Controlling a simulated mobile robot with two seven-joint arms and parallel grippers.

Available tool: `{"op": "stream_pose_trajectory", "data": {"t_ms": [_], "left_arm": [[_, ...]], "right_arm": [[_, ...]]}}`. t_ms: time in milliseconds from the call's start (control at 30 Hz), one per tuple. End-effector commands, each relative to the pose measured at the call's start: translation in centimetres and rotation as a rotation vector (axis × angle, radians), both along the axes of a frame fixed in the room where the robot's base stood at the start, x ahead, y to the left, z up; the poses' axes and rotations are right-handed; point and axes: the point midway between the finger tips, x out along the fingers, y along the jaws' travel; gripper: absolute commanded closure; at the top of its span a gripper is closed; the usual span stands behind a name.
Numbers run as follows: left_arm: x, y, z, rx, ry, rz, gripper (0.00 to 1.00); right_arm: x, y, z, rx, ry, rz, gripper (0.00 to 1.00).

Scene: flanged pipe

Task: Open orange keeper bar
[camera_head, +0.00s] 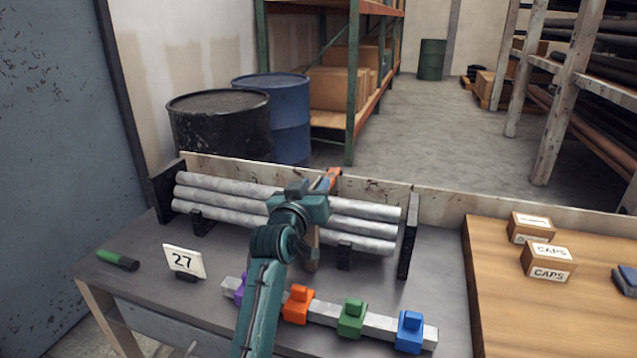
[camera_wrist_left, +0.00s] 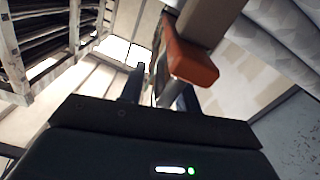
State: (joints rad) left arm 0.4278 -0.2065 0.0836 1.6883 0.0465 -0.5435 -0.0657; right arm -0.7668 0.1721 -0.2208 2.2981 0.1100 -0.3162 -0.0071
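The orange keeper bar (camera_head: 333,175) shows just beyond my left gripper (camera_head: 312,192), above the rack of grey pipes (camera_head: 228,200). My gripper and arm hide part of it in the head view. In the left wrist view its orange end (camera_wrist_left: 190,62) is close to the fingers, on the right side and attached to a brown post (camera_wrist_left: 208,18). The two dark fingers of my left gripper (camera_wrist_left: 160,88) stand apart with a gap between them. I cannot tell whether a finger touches the bar. My right gripper is not in view.
A rail with purple, orange (camera_head: 298,305), green (camera_head: 352,318) and blue (camera_head: 410,332) blocks lies in front. A sign reading 27 (camera_head: 184,262) and a green-handled tool (camera_head: 117,260) are at left. Boxes marked CAPS (camera_head: 548,263) stand on the wooden table at right.

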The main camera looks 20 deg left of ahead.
Motion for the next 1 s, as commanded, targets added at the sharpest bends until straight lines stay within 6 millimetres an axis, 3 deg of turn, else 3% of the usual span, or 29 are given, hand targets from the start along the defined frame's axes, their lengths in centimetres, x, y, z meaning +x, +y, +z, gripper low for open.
{"op": "stream_pose_trajectory", "data": {"t_ms": [333,733,1000], "left_arm": [[-0.02,0.01,0.04,0.0,0.0,0.0,0.68],[-0.02,-0.03,0.02,0.0,0.0,0.0,1.0],[-0.01,-0.06,0.02,-0.001,0.0,-0.001,1.0]], "right_arm": [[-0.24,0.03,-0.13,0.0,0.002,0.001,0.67],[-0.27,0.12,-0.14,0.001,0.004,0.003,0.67],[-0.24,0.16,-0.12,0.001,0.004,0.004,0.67]]}}
